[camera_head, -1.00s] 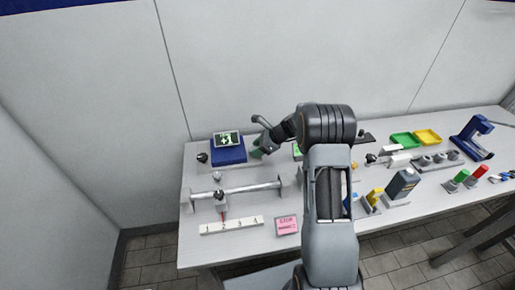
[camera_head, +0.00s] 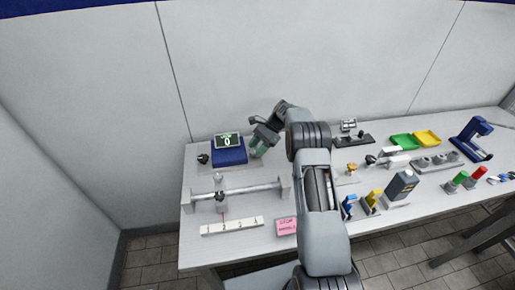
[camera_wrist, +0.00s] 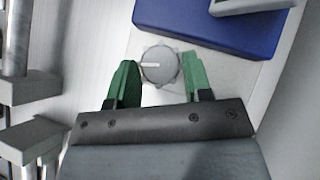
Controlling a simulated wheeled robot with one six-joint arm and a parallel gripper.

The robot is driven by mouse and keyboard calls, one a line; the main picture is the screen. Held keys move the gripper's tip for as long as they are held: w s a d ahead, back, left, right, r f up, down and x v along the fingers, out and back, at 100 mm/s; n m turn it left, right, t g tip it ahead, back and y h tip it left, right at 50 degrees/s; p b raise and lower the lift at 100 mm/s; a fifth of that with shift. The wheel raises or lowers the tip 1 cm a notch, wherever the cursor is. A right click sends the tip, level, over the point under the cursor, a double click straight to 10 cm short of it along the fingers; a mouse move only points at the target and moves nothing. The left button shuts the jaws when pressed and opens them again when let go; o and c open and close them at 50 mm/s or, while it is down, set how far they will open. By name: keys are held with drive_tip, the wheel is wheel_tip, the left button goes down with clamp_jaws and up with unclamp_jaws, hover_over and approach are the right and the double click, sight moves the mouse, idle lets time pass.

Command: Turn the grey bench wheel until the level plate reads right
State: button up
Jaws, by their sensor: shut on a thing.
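The grey bench wheel (camera_wrist: 160,65) is a round knob with a pale line pointing left in the wrist view. It sits on a pale base plate beside a blue box (camera_wrist: 205,22). My gripper (camera_wrist: 161,78) has its green fingers on either side of the wheel and is shut on it. In the head view my gripper (camera_head: 258,150) is just right of the blue box (camera_head: 229,155) and hides the wheel. A dark display plate (camera_head: 227,141) on the box shows green marks, with a shape like a 0; the rest is too small to read.
In front are a metal rail (camera_head: 252,189) with a slider, a white numbered strip (camera_head: 232,227) and a pink note (camera_head: 286,226). Right of my arm stand a dark bottle (camera_head: 402,185), green and yellow trays (camera_head: 428,137) and a blue stand (camera_head: 473,138). The wall is close behind.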

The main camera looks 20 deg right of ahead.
drive_tip(key=shift+w+n+g, duration=0.1)
drive_tip(key=shift+n+g, duration=0.3)
drive_tip(key=shift+n, duration=0.2)
drive_tip(key=shift+h, duration=0.3)
drive_tip(key=o, duration=0.9)
drive_tip(key=shift+r, duration=0.1)
